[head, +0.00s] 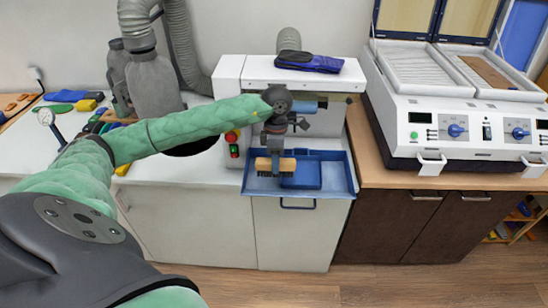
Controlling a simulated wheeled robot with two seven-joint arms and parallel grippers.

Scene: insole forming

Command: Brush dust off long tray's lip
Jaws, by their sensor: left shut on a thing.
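The long blue tray (338,176) juts out at the front of the white machine, above the cabinet door. Its front lip (325,192) faces me. My left gripper (274,158) points down over the left part of the tray and is shut on a brush (288,166) with a wooden, tan body. The brush is at or just above the tray's left part; I cannot tell whether it touches. A blue block-like thing (306,176) lies in the tray to the right of the brush. My right gripper is not in view.
The white machine (230,75) with red and green buttons stands behind the tray, with dark blue gloves (310,63) on top. A white forming press (450,115) stands on the right counter. Several tools and a grey hose unit (155,85) are at left.

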